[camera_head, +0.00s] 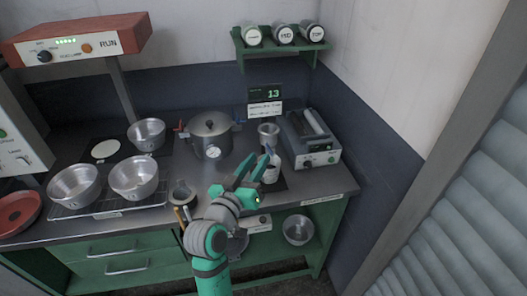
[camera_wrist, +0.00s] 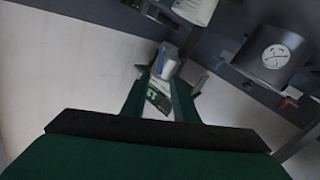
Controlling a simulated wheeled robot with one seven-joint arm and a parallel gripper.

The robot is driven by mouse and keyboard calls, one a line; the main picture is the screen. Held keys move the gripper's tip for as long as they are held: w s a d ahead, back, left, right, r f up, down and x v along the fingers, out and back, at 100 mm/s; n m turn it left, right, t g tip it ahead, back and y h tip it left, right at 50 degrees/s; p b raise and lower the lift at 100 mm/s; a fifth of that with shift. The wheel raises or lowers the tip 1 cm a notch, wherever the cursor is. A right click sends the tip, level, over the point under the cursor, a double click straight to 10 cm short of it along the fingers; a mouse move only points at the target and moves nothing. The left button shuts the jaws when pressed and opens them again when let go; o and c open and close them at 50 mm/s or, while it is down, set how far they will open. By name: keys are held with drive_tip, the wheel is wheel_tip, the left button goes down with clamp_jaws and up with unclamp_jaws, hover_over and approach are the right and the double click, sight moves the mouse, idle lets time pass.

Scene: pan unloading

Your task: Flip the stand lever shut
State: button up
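My gripper (camera_head: 256,165) is open and empty, over the front of the counter right of the pot. In the wrist view its two fingers (camera_wrist: 160,78) stand apart. Just beyond it in the head view is a small stand area with a metal cup (camera_head: 268,129) above a white container (camera_head: 271,173). A thin blue piece (camera_head: 268,150) by the fingertips may be the stand lever; the fingers partly cover it and I cannot tell its position. In the wrist view a pale cylinder (camera_wrist: 166,60) shows beyond the fingertips. I cannot tell whether the fingers touch anything.
A lidded pot (camera_head: 211,134) with a gauge stands left of the gripper. A grey machine (camera_head: 312,140) stands to the right, and a display reading 13 (camera_head: 266,94) is behind. Metal bowls (camera_head: 134,176) crowd the left counter. A wall shelf (camera_head: 281,46) holds jars.

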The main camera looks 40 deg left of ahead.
sight(267, 147)
drive_tip(key=shift+x, duration=2.6)
drive_tip(key=shift+c, duration=0.5)
clamp_jaws()
